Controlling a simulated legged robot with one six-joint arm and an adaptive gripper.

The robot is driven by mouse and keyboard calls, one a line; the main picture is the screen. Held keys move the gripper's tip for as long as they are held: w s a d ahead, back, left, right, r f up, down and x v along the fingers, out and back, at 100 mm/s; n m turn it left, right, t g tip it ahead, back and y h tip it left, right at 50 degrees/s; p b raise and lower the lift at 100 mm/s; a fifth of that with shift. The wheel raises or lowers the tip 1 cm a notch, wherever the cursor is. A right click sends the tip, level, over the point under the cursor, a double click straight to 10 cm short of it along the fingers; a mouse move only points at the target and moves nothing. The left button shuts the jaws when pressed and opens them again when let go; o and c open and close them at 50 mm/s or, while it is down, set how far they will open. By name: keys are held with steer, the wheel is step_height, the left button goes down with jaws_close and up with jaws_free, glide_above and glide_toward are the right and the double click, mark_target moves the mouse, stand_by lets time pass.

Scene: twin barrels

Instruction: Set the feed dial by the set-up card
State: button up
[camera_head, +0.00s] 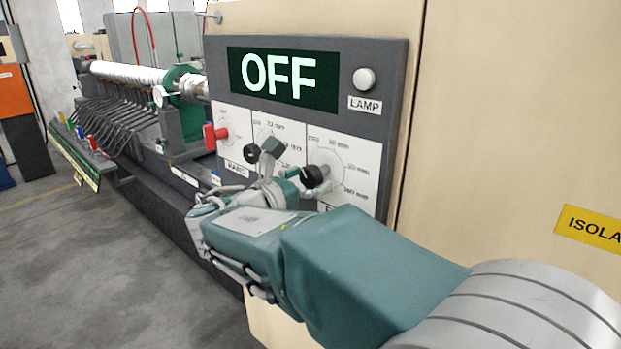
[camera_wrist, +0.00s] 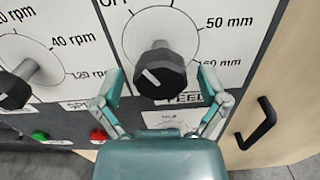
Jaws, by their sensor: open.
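The feed dial (camera_wrist: 160,72) is a black knob on a white plate with a FEED label under it. Its white line slants to the upper left, on the side of the partly cut-off OFF mark; 50 mm and a mark ending in 60 mm are at the right. My gripper (camera_wrist: 160,84) is open, one finger at each side of the knob, with gaps visible. In the head view my gripper (camera_head: 294,170) is in front of the panel and partly covers the dials; the feed knob (camera_head: 312,177) shows beside it. I cannot make out a set-up card for certain.
The grey panel's display (camera_head: 284,78) reads OFF, with a lamp (camera_head: 364,79) at its right. A speed dial (camera_wrist: 14,88) is left of the feed dial. Green (camera_wrist: 40,135) and red (camera_wrist: 98,136) buttons sit below. A black handle (camera_wrist: 257,124) sticks out at the right.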

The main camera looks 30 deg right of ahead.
steer(key=c, duration=1.1)
steer(key=shift+c, duration=0.2)
steer(key=m, duration=0.4)
steer(key=shift+r+m, duration=0.1)
steer(key=shift+m, duration=0.3)
steer(key=shift+w+m, duration=0.1)
steer(key=shift+m, duration=2.4)
